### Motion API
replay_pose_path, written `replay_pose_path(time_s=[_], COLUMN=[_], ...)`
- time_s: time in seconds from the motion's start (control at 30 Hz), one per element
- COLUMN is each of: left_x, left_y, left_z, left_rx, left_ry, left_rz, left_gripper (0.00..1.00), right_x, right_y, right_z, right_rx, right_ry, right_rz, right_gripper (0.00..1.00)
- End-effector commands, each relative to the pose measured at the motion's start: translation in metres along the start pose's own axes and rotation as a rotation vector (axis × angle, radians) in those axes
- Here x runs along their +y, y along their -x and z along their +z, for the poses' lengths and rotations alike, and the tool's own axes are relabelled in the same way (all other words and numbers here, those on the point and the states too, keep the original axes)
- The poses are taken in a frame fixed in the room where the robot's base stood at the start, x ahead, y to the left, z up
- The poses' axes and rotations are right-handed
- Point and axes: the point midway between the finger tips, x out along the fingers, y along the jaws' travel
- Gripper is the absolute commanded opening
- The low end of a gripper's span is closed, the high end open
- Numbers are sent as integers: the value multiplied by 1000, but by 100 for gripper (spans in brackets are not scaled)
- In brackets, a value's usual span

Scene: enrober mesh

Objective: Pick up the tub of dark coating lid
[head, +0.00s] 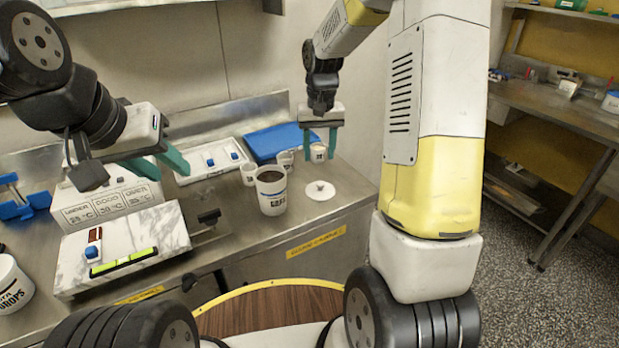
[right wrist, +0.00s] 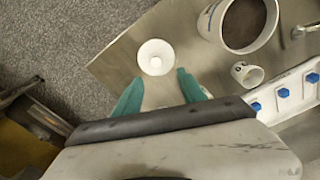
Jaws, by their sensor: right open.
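The lid (head: 320,190) is a white disc with a small knob, lying flat on the steel counter right of its tub. It also shows in the right wrist view (right wrist: 156,57), just beyond my fingertips. The tub of dark coating (head: 271,192) is white, uncovered and filled with dark brown; its rim shows at the top of the right wrist view (right wrist: 210,22). My right gripper (head: 320,142) is open and empty, with teal fingers; in its wrist view its fingertips (right wrist: 160,77) are apart. My left gripper (head: 168,164) looks open and empty, above the counter's left part.
A blue slab (head: 272,141) and a white tray with blue knobs (head: 208,160) lie behind. A marble-patterned board (head: 125,250) is at left. Counter around the lid is clear, near its edge.

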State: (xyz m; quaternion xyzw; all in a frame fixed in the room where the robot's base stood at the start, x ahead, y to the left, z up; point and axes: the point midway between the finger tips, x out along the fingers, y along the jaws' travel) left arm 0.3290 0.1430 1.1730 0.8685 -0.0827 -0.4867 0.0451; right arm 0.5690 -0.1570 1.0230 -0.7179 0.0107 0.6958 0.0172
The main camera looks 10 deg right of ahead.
Motion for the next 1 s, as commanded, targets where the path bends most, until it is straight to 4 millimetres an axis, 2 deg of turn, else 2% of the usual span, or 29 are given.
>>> replay_pose_path(time_s=[0.03,0.2,0.47,0.7,0.8,1.0], left_x=[0,0,0,0,0,0], left_y=[0,0,0,0,0,0], left_z=[0,0,0,0,0,0], left_rx=[0,0,0,0,0,0], left_ry=[0,0,0,0,0,0], left_rz=[0,0,0,0,0,0], left_gripper=[36,36,36,36,36,36], right_x=[0,0,3,8,9,9], right_y=[-10,-27,-55,-90,-97,-99], right_z=[-5,-10,-6,0,0,0], right_rx=[-15,-33,-34,-34,-32,-30], right_ry=[-2,-5,-6,-5,-5,-5], right_rz=[4,10,11,10,11,10], right_gripper=[48,48,48,48,48,48])
